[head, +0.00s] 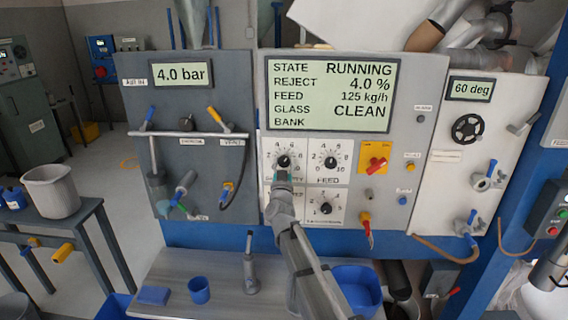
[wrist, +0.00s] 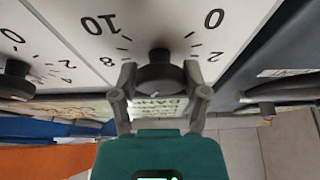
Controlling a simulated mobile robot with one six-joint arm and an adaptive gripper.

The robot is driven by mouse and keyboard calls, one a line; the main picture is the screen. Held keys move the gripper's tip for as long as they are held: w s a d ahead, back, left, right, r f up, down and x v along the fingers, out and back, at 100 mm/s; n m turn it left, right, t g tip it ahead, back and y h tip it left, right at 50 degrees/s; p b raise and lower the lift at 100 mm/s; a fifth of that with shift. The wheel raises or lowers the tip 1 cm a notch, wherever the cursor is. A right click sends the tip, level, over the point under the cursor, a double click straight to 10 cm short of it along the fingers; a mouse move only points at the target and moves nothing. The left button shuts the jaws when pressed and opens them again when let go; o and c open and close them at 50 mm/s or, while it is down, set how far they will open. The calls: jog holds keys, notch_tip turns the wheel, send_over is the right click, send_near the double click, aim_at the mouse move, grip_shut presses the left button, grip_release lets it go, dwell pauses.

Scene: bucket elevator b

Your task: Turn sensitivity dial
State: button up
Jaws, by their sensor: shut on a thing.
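The sensitivity dial (head: 284,160) is a black round knob at the upper left of the white dial panel, with a printed number scale around it. Its label below is mostly hidden by my arm. My gripper (head: 283,174) reaches it from below. In the wrist view the dial (wrist: 160,72) sits between the two grey fingers of my gripper (wrist: 160,82), one on each side. The fingers are shut on it. I cannot tell exactly where the pointer stands.
The feed dial (head: 331,161) is close on the right, and a third dial (head: 325,208) is below it. A red and yellow switch (head: 375,158) is further right. The screen (head: 332,94) above shows RUNNING, reject 4.0 % and CLEAN. A bench (head: 215,285) stands below.

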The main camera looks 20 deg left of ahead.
jog(key=shift+c, duration=1.4)
jog(key=shift+m+h, duration=0.4)
jog(key=shift+m, duration=0.1)
jog(key=m+h, duration=0.1)
jog(key=m, duration=0.1)
jog(key=m+h, duration=0.1)
jog(key=m, duration=0.2)
jog(key=shift+a+r+m+h+p, duration=0.1)
jog(key=shift+a+m+h+p, duration=0.05)
jog(key=shift+m+h+p, duration=0.6)
jog(key=shift+m+h, duration=0.55)
jog(key=shift+m, duration=0.9)
jog(key=o, duration=1.2)
jog(key=shift+c, duration=0.2)
